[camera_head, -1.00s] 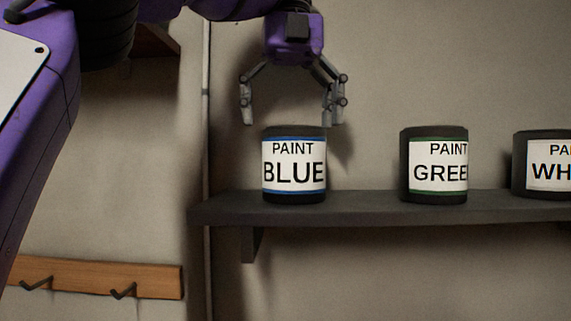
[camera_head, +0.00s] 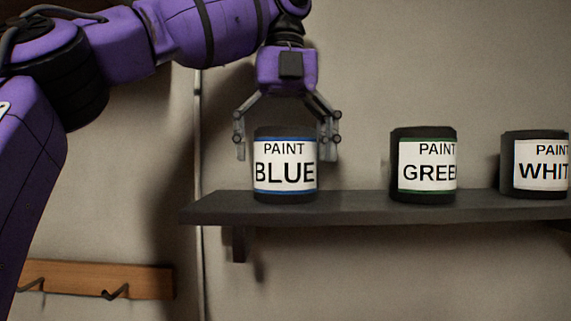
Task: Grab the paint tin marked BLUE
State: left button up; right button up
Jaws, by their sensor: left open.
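The paint tin marked BLUE (camera_head: 285,175) stands upright on a dark wall shelf (camera_head: 350,207), near its left end. It is dark with a white label edged in blue. My left gripper (camera_head: 285,150) points down over this tin from above. I cannot tell whether the fingers touch the tin. My right gripper is not in view.
A tin marked GREEN (camera_head: 427,175) stands to the right on the same shelf, with a clear gap between. A tin marked WHITE (camera_head: 540,172) stands farther right, cut by the picture edge. A wooden hook rail (camera_head: 95,280) is on the wall at lower left.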

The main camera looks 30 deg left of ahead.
pick_arm(q)
jog(key=shift+f, duration=1.1)
jog(key=c, duration=2.1)
